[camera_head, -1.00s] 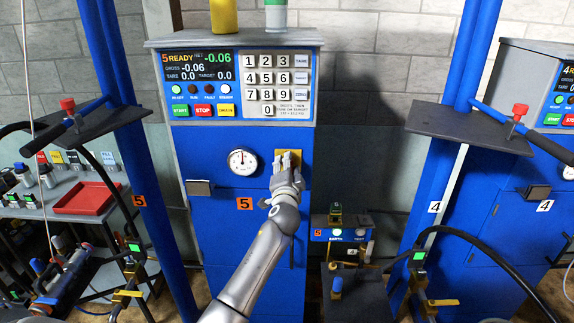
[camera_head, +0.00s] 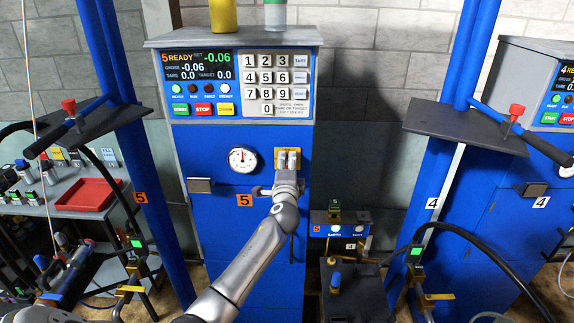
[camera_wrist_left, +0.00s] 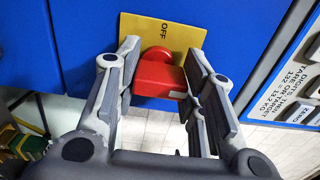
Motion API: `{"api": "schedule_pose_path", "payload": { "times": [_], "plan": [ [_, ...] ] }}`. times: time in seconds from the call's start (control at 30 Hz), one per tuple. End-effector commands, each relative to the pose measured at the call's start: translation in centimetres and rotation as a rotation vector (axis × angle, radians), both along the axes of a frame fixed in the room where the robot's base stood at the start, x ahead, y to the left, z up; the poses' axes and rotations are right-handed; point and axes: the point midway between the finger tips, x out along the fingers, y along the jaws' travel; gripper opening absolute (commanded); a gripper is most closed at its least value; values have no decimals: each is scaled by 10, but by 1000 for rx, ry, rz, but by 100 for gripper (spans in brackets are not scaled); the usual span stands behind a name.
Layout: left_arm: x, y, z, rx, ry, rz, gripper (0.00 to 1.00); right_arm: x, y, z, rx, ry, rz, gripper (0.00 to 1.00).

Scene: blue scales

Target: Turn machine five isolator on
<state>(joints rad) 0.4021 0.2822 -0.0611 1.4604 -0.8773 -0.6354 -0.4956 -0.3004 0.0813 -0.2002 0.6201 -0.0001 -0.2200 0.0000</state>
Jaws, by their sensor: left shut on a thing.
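Machine five is the blue cabinet (camera_head: 215,225) with the orange 5 label and a display and keypad on top. Its isolator has a yellow plate (camera_head: 277,164) on the front, right of a round dial. In the left wrist view a red handle (camera_wrist_left: 160,76) sticks out from the yellow plate (camera_wrist_left: 190,32), which shows the word OFF. My left gripper (camera_head: 287,158) is at the plate, shut on the red handle, with one finger on each side of it. In the head view the gripper hides the red handle. My right gripper is not in view.
A round dial (camera_head: 242,159) sits left of the isolator and a grey latch (camera_head: 200,185) is below it. Dark shelves with red-knobbed handles (camera_head: 69,106) stand on both sides. A small box (camera_head: 340,229) with lit buttons is at lower right. Cabinet four (camera_head: 500,200) is at far right.

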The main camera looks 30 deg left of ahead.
Motion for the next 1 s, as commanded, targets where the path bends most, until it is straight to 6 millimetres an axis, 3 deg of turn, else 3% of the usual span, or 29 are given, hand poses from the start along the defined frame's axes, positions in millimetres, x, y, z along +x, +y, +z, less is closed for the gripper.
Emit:
{"api": "schedule_pose_path", "payload": {
  "times": [0.27,0.3,0.47,0.8,1.0],
  "plan": [
    [0,0,-2,4,6,1,13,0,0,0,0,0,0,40],
    [0,0,-2,4,6,1,40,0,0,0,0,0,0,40],
    [0,0,-2,2,5,0,59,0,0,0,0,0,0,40],
    [-1,-1,-1,1,2,-1,59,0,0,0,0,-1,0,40],
    [-17,-11,-2,0,1,-2,59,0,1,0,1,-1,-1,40]
  ]
}}
